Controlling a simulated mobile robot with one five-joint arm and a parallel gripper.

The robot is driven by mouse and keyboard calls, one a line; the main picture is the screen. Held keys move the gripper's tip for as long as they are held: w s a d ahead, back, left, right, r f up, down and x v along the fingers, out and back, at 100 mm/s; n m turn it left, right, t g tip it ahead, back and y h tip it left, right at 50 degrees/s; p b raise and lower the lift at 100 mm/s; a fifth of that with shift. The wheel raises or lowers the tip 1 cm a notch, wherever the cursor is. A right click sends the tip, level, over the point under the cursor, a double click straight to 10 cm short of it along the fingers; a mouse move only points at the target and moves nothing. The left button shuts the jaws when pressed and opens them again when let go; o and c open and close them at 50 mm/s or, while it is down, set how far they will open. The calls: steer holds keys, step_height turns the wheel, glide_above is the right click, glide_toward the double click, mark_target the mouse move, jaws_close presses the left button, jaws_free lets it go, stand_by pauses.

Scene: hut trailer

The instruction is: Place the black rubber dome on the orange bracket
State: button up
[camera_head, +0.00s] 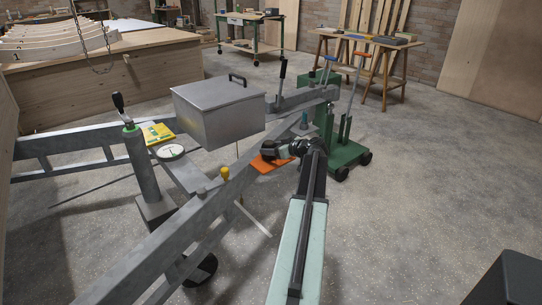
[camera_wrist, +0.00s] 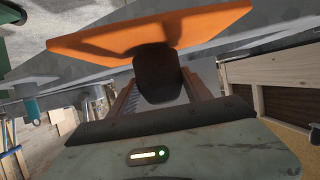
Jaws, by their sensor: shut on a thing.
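The orange bracket (camera_head: 262,166) is a flat orange plate beside the grey trailer beam in the head view. In the wrist view it spans the upper part of the picture (camera_wrist: 215,24). My gripper (camera_head: 277,150) is over the plate at the end of my outstretched arm. In the wrist view its brown fingers (camera_wrist: 157,90) are shut on the black rubber dome (camera_wrist: 157,72). The dome overlaps the edge of the orange plate in the picture, and a dark shadow lies on the plate. Whether dome and plate touch, I cannot tell.
The grey trailer frame (camera_head: 205,218) runs diagonally beside my arm. A metal box (camera_head: 218,113), a jockey-wheel post (camera_head: 141,163) and a yellow-knobbed lever (camera_head: 225,173) stand along it. A green trolley (camera_head: 345,150) is behind my gripper.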

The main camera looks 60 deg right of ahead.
steer(key=shift+f, duration=0.4)
steer(key=o, duration=1.4)
steer(key=shift+c, duration=0.2)
steer(key=shift+r+p, duration=0.3)
steer(key=shift+p, duration=0.1)
steer(key=p+v, duration=0.4)
steer(key=v, duration=0.8)
